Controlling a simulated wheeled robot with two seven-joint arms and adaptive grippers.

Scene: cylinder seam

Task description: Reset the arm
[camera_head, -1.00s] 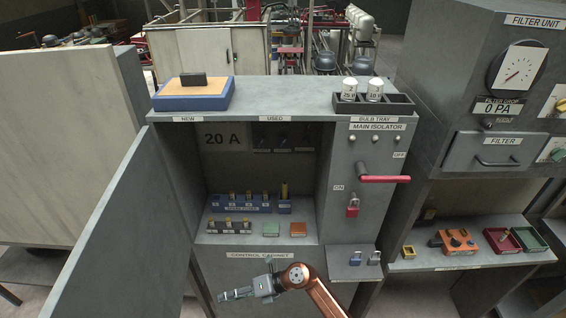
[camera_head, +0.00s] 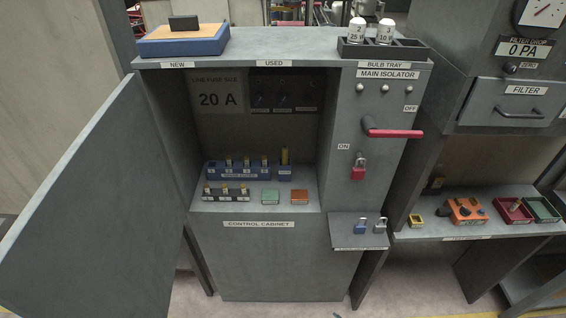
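Neither of my grippers shows in the head view now. The control cabinet (camera_head: 270,262) stands in the middle with its door (camera_head: 95,205) swung open to the left. Inside it are a blue fuse rack (camera_head: 238,173), a dark fuse rack (camera_head: 228,196), a green box (camera_head: 270,196) and an orange box (camera_head: 299,196). The main isolator's red handle (camera_head: 395,133) lies level, pointing right. A red padlock (camera_head: 358,170) hangs below it.
A bulb tray (camera_head: 400,50) with two white bulbs and a blue box (camera_head: 182,40) stand on the cabinet top. A small ledge (camera_head: 357,231) holds a blue and a silver padlock. The filter unit (camera_head: 500,90) and a shelf with small boxes are at the right.

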